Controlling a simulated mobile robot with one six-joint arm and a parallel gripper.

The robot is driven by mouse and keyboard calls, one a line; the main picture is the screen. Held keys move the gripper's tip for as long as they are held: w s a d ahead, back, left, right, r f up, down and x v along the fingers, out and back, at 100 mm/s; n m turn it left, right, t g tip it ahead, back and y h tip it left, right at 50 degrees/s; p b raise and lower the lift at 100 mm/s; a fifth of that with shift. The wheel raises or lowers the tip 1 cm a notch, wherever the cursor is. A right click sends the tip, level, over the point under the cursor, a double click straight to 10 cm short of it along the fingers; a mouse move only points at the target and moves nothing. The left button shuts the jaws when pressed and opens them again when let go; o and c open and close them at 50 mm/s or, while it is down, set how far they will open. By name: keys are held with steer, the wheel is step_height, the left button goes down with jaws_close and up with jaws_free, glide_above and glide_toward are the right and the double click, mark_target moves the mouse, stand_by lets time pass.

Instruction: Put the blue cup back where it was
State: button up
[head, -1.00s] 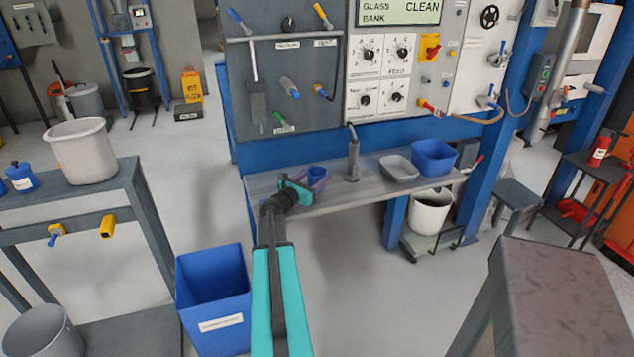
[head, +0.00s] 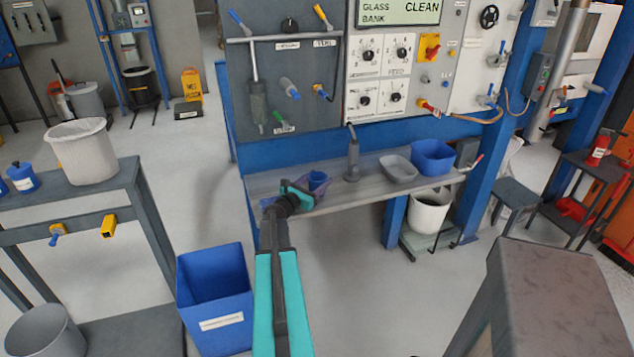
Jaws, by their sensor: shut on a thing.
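The blue cup (head: 319,178) is at the left part of the grey shelf (head: 375,178) below the control panel. My gripper (head: 310,190) is at the end of my outstretched arm and is shut on the cup. The cup looks upright. The gripper hides its near side and lower part, so I cannot tell whether its base touches the shelf.
A grey upright spout (head: 352,158), a grey bowl (head: 399,169) and a blue tub (head: 434,157) stand to the right on the shelf. A blue bin (head: 215,300) is on the floor at lower left. The shelf between cup and spout is clear.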

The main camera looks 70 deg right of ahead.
steer(key=shift+f, duration=0.25)
steer(key=shift+f, duration=0.15)
steer(key=o, duration=1.1)
steer(key=shift+o, duration=0.2)
steer(key=shift+r, duration=0.25)
steer(key=shift+v, duration=0.75)
steer(key=b+v, duration=0.2)
steer(key=v, duration=0.8)
steer(key=shift+w+a+f+b, duration=0.1)
steer(key=shift+w+a+b, duration=0.05)
steer(key=shift+a+b, duration=0.15)
